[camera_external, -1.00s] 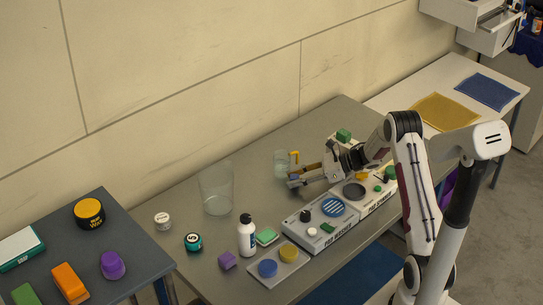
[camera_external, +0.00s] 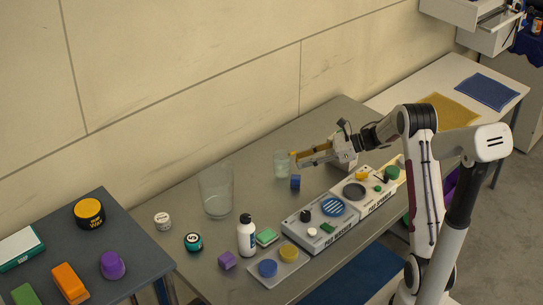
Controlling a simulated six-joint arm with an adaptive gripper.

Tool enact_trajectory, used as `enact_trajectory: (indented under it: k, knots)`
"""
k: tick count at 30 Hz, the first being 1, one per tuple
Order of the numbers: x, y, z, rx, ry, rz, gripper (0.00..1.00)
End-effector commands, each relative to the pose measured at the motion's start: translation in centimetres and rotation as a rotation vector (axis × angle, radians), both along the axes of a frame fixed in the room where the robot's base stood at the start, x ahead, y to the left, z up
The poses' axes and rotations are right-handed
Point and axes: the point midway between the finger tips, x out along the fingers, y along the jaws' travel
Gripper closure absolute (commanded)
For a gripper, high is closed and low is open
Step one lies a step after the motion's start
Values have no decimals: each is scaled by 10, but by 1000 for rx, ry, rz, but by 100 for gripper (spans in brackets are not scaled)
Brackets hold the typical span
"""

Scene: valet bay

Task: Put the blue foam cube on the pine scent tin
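The blue foam cube (camera_external: 295,182) sits on the grey bench, just right of and in front of a small clear glass. My gripper (camera_external: 294,158) is above and behind the cube in the picture, pointing left with its yellow-edged fingers near the glass. No cube shows in it, and the finger gap is too small to read. A round dark green tin with a pale label (camera_external: 193,242) stands on the front left of the bench; it may be the pine scent tin, but its lettering is too small to read. Nothing is on its lid.
A tall clear vase (camera_external: 216,190), a white tin (camera_external: 162,220), a white bottle (camera_external: 247,236), a green sponge (camera_external: 266,237) and a purple cube (camera_external: 227,260) stand around the tin. The small glass (camera_external: 281,165) is beside the cube. A pad washer (camera_external: 322,222) lies to the right.

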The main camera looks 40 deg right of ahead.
Motion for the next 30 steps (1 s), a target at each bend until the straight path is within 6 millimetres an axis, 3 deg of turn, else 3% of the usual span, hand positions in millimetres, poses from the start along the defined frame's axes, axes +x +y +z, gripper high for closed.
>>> enact_trajectory:
  k: [19, 23, 30]
  knots:
    - [4, 1, 6, 5, 9, -29, 70]
    - [14, 0, 21, 24, 30, -104, 70]
    - [37, -1, 71, 125, 94, -358, 70]
